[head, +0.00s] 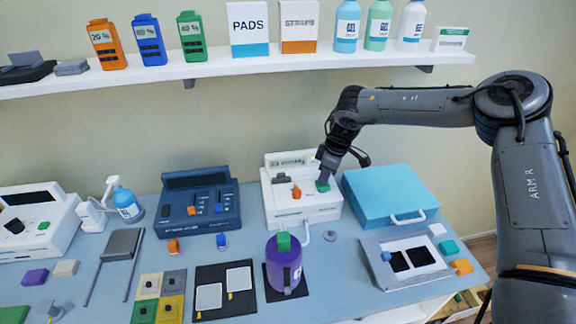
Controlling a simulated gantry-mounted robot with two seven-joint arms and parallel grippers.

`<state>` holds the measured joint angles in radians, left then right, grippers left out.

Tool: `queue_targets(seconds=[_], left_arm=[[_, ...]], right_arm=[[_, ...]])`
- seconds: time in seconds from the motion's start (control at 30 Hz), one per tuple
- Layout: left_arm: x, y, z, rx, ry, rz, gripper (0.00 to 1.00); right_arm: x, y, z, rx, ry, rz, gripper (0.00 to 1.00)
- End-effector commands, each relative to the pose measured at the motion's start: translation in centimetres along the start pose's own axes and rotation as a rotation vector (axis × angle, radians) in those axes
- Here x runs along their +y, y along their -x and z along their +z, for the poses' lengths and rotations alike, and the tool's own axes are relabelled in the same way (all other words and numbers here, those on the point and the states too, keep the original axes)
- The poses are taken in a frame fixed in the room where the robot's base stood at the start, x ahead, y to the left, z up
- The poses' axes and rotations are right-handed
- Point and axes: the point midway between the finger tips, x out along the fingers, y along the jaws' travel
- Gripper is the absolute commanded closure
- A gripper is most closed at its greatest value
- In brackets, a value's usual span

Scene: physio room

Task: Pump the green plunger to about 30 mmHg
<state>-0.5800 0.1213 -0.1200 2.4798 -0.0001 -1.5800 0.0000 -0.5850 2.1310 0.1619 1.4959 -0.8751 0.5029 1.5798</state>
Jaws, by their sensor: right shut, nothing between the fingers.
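A white device (278,211) with a small display stands at the back middle of the table. A green block (323,187) sits on its right side. My right gripper (326,176) is shut with nothing in it, pointing down right over this block; I cannot tell whether it touches it. A purple cylinder (284,268) with a green top (284,242) stands upright in front of the device. I cannot tell which green part is the plunger. The display's reading is too small to read. My left gripper is not in view.
A light blue case (385,190) stands close to the right of the device, and a dark blue device (197,222) stands to its left. A tray with dark pads (430,278) lies at the front right. A loaded white shelf (250,65) runs above.

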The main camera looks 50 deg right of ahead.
Motion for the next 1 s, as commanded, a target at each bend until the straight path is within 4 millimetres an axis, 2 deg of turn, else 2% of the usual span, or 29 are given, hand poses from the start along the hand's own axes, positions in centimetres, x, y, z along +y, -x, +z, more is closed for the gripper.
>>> queue_targets(seconds=[0.07,0.37,0.8,1.0], left_arm=[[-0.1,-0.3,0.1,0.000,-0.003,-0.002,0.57],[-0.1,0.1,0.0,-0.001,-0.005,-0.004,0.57],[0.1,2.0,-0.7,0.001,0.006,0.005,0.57],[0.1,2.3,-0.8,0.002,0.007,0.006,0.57]], right_arm=[[0.0,-0.4,0.2,-0.002,-0.001,0.000,1.00],[0.0,0.0,0.1,-0.002,-0.001,0.000,1.00],[0.0,3.2,-0.6,-0.001,0.000,0.000,1.00],[0.0,3.9,-0.7,-0.001,0.000,0.000,1.00]])
